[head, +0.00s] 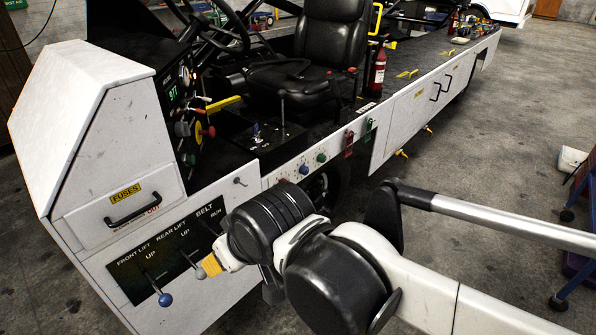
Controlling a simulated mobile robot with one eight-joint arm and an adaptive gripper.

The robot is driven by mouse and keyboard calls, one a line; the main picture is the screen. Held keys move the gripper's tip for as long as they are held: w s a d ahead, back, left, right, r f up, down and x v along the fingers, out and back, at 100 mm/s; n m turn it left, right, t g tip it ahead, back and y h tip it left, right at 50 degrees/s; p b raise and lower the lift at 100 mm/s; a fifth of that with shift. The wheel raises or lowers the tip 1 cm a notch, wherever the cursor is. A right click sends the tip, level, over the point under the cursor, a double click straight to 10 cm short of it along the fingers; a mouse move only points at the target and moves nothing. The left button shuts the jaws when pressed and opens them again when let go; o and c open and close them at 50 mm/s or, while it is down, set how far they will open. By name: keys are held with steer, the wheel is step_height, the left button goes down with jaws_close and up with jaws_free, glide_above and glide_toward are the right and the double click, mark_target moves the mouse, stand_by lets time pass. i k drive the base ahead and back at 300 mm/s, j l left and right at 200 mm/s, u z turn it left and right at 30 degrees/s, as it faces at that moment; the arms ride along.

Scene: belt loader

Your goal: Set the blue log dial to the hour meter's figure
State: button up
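A small blue dial (304,169) sits on the white side rail of the loader, between a red knob and a green knob. Its markings and setting are too small to read. A small lit display with green figures (173,93) shows on the dark console face. It may be the hour meter, but I cannot read its figures with certainty. My arm reaches in from the right, and its dark wrist joint is in front of the lower side panel, below and left of the blue dial. My gripper cannot be made out in this view.
The lever panel (130,268), labelled front lift, rear lift and belt, is beside my wrist. A blue-knobbed lever (165,300) sticks out there. A yellow piece (211,266) touches or overlaps my wrist's outline. The seat (330,40) stands behind. Concrete floor (500,130) is open at right.

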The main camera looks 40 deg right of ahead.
mark_target(304, 170)
steer(key=z, duration=1.25)
steer(key=i+l+u, duration=0.2)
steer(key=u, duration=0.25)
steer(key=i+l+u, duration=0.25)
steer(key=u, duration=0.25)
steer(key=i+l+u, duration=0.15)
steer(key=l+u, duration=0.8)
steer(key=k+l+z, duration=0.15)
steer(key=k, duration=0.4)
steer(key=k+l+z, duration=0.15)
steer(key=k+l, duration=0.25)
steer(key=k, duration=0.15)
steer(key=k+l+z, duration=0.2)
steer(key=k+l, duration=0.15)
steer(key=k, duration=0.2)
steer(key=i, duration=0.3)
